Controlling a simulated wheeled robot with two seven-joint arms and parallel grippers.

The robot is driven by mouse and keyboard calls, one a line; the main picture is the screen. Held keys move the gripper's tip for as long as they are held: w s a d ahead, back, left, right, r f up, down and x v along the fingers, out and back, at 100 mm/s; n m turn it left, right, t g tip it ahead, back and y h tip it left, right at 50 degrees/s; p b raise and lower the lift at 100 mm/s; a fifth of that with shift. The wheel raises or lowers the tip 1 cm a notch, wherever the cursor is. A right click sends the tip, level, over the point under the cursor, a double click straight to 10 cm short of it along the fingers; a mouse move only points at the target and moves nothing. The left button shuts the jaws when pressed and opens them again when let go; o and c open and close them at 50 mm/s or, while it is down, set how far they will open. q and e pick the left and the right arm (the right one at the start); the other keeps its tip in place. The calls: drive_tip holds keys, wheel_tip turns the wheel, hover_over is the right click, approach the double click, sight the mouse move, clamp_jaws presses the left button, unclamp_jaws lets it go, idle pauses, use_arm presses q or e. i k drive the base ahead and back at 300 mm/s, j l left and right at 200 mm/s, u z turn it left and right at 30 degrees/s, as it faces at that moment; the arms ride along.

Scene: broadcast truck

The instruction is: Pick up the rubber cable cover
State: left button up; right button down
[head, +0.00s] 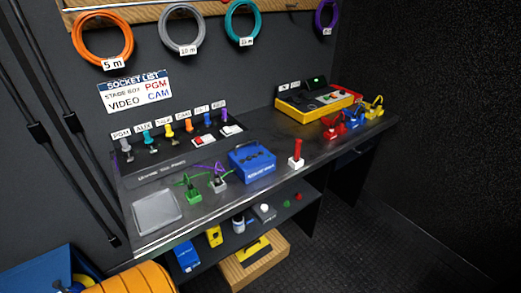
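A black and yellow slab (252,248), which looks like the rubber cable cover, lies on a wooden box (262,264) at the floor, below the bench's lower shelf. It is small in the head view and its underside is hidden. Neither of my grippers shows in the head view.
The dark bench (280,171) holds a blue case (252,164), a grey pad (157,212), a red-handled stick (296,154) and a yellow-red console (318,101). The lower shelf (300,189) holds several small items. An orange ribbed drum (130,280) is at lower left. The floor (390,240) at right is clear.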

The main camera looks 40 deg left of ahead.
sight(249, 255)
drive_tip(key=i+u, duration=0.4)
drive_tip(key=i+l+u, duration=0.15)
drive_tip(key=u, duration=0.25)
drive_tip(key=i+l+u, duration=0.25)
drive_tip(key=u, duration=0.15)
drive_tip(key=i+l+u, duration=0.2)
drive_tip(key=l+u, duration=0.15)
